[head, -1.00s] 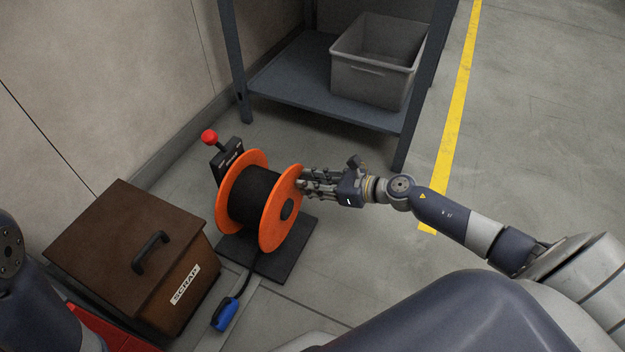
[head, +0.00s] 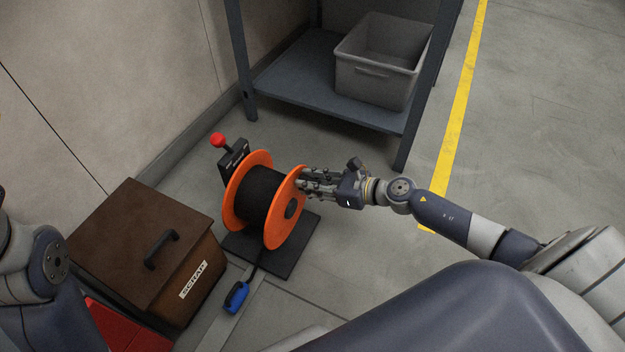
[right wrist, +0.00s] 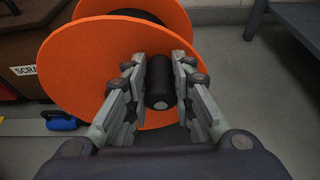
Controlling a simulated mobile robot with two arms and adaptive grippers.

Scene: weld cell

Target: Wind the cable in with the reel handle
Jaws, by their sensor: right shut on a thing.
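The cable reel has two orange flanges (head: 287,222) with black cable (head: 262,193) wound between them. It stands on a dark base plate (head: 298,255) on the floor. My right gripper (head: 304,183) is at the rim of the right flange. In the right wrist view its fingers (right wrist: 160,95) are shut on the black reel handle (right wrist: 159,80), one finger on each side. The orange flange (right wrist: 85,75) is close behind the handle. The cable's loose end has a blue plug (head: 236,297) on the floor in front of the base. My left gripper is out of view.
A brown scrap box (head: 195,285) with a lid handle stands left of the reel. A red-knobbed lever (head: 218,140) stands behind the reel. A shelf (head: 300,85) with a grey bin (head: 375,85) is at the back. The floor to the right is clear.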

